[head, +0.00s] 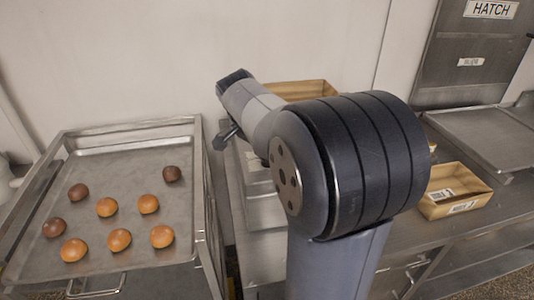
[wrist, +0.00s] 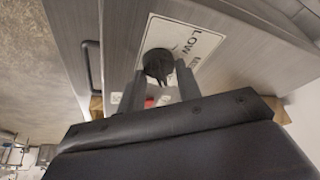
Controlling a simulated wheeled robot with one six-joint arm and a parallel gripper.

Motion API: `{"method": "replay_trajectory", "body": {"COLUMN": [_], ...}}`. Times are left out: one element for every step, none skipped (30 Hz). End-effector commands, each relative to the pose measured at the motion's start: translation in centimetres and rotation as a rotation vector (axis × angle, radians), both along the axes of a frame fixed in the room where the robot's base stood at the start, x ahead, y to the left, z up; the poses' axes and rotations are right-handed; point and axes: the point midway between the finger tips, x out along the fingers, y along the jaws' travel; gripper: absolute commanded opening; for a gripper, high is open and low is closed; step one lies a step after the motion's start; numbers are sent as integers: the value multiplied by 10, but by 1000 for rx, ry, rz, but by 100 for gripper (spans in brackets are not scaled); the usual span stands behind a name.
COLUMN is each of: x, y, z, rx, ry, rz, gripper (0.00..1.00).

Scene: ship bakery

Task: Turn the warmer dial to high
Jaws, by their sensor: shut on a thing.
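The warmer dial (wrist: 157,62) is a round black knob on a grey metal panel in the wrist view. A white label (wrist: 208,42) beside it reads LOW, and its other lettering is partly hidden. My gripper (wrist: 161,78) is shut on the dial, with one finger on each side of it. Which setting the dial points to cannot be told. In the head view, my gripper (head: 226,138) is small and dark beside the metal warmer (head: 265,212), and the dial is hidden there by my arm.
A metal tray (head: 128,262) with several brown and orange buns stands on the left. A cardboard box (head: 456,206) sits on the counter at right, near a metal tray (head: 490,128). Another box (head: 300,89) is behind my arm. A small red spot (wrist: 150,102) shows below the dial.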

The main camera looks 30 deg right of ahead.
Motion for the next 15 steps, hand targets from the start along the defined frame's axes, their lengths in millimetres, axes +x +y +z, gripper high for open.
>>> {"method": "replay_trajectory", "body": {"x": [1, 0, 0, 0, 0, 0, 0, 1, 1, 1, 1, 1, 1, 1, 0], "y": [0, 0, 0, 0, 0, 0, 0, 0, 0, 0, 0, 0, 0, 0, 0], "z": [-1, -1, -1, -1, -1, -1, -1, 0, 0, -1, -1, -1, -1, -1, -1], "rx": [1, 0, 1, 1, 1, 1, 1, 1, 1, 1, 1, 1, 1, 1, 2], "ry": [0, 0, 0, 1, 1, 1, 1, 1, 1, 1, 0, 0, 0, 0, 1], "rz": [-21, -31, -47, -56, -63, -74, -80, -85, -90, -93, -96, -100, -100, -102, -102], "gripper": [10, 10, 10, 10, 10, 10, 10, 10, 10, 10, 10, 10, 10, 10, 10]}}
